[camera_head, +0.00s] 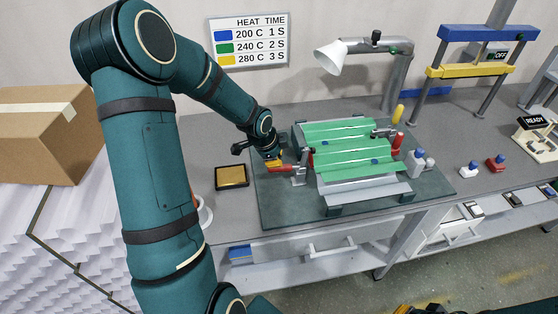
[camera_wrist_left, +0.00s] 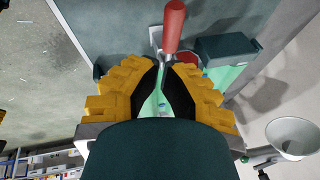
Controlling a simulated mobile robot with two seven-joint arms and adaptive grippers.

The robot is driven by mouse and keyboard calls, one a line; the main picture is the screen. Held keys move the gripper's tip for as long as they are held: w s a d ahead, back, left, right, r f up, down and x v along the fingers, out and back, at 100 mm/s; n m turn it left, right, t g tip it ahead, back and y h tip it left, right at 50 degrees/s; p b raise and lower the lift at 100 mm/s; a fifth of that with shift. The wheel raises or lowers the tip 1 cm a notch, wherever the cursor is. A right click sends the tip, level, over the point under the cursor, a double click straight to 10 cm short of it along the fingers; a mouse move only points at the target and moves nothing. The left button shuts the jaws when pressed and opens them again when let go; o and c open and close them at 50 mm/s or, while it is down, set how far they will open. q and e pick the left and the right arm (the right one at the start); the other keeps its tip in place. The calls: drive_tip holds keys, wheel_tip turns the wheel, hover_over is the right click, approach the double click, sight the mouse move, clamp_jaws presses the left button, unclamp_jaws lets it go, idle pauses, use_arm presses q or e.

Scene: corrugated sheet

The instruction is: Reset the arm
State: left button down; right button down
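My left arm reaches in from the left of the head view, its gripper (camera_head: 273,160) beside the red-handled clamp (camera_head: 282,168) at the left edge of the green corrugated sheet (camera_head: 350,144). In the left wrist view the yellow fingers (camera_wrist_left: 165,66) stand apart with a gap between them. The clamp's red handle (camera_wrist_left: 174,22) shows just beyond the fingertips; I cannot tell whether they touch it. Yellow parts of my right gripper (camera_head: 422,309) show at the bottom edge of the head view, mostly cut off.
The sheet lies on a fixture on a dark mat (camera_head: 285,215). A yellow-topped tray (camera_head: 232,176), a lamp (camera_head: 330,58), bottles (camera_head: 416,162) and a blue-and-yellow press (camera_head: 470,71) stand around it. A cardboard box (camera_head: 45,130) is at far left.

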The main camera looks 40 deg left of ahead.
use_arm(q)
drive_tip(key=s+a+r+p, duration=0.1)
drive_tip(key=s+r, duration=0.2)
drive_tip(key=r, duration=0.2)
drive_tip(key=shift+s+a+p, duration=0.25)
drive_tip(key=shift+s+p, duration=0.1)
drive_tip(key=shift+s, duration=0.05)
